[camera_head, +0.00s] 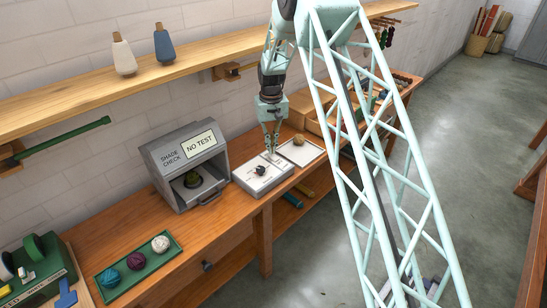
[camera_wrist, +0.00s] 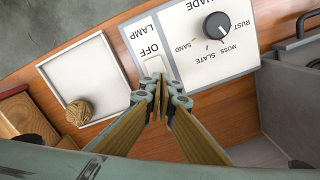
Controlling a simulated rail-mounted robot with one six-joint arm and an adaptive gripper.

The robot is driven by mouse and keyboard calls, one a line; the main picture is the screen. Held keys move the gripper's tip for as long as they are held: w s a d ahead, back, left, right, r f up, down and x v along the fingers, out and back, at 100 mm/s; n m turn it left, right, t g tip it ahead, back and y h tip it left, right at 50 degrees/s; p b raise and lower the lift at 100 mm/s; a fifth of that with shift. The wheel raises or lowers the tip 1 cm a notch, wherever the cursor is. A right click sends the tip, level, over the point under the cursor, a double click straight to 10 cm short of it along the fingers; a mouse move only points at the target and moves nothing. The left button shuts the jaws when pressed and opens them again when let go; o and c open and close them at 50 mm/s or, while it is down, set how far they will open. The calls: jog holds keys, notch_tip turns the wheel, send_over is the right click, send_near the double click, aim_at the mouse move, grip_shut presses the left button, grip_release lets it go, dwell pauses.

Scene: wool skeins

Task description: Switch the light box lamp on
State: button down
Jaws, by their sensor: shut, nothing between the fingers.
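The light box (camera_head: 184,160) stands on the bench, its sloped top reading "SHADE CHECK" with a display showing "NO TEST". The panel's lamp part has a white switch (camera_wrist: 154,66) beside the words "LAMP" and "OFF". My gripper (camera_head: 271,152) is shut and empty over the panel. In the wrist view its fingertips (camera_wrist: 161,86) are right by the switch, partly covering it; I cannot tell whether they touch it.
A white tray (camera_wrist: 65,68) with a tan ball (camera_wrist: 78,112) lies beside the panel. A green tray (camera_head: 118,293) with three balls is at the front left. A shelf (camera_head: 90,92) with two cones runs along the wall behind.

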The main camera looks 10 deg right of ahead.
jog(key=shift+f+b, duration=0.4)
jog(key=shift+f, duration=0.6)
dwell(1.2)
jog(key=shift+r, duration=0.1)
jog(key=shift+r+p, duration=1.3)
jog(key=shift+r, duration=2.1)
jog(key=shift+r, duration=0.1)
